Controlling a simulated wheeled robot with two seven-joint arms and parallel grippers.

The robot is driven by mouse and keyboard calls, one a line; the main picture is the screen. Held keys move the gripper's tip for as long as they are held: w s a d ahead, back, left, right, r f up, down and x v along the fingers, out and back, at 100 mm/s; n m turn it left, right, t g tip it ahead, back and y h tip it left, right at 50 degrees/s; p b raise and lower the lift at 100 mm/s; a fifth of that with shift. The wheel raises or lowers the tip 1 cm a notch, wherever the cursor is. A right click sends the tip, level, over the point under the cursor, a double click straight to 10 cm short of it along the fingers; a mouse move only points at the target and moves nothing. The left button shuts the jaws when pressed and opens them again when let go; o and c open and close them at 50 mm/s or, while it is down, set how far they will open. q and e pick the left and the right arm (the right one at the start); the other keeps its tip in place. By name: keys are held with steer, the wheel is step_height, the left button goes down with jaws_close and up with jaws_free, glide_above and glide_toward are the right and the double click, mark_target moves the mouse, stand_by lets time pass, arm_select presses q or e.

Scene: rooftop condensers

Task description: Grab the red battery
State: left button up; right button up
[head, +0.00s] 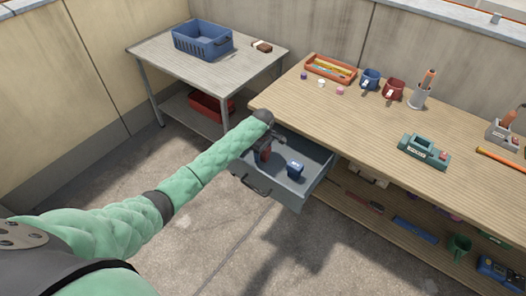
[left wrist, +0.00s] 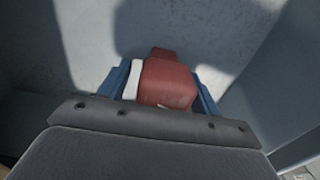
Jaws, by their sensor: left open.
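The red battery (head: 265,154) stands in the open grey drawer (head: 309,188), near its left side. My left gripper (head: 267,142) reaches down into the drawer over the battery, and its dark hand partly hides it. In the left wrist view the red battery (left wrist: 168,84), with a white strip on its left side, lies between two blue parts that look like my finger pads. The jaws are open around it. Contact cannot be made out. My right gripper is in neither view.
A blue battery (head: 295,169) stands in the drawer, right of the red one. The workbench top (head: 350,124) overhangs the drawer's back and holds mugs, an orange tray (head: 331,68) and a green device (head: 424,152). A side table with a blue basket (head: 202,39) stands at the left.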

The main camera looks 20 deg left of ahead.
arm_select(q)
steer(key=c, duration=1.1)
steer(key=shift+c, duration=0.6)
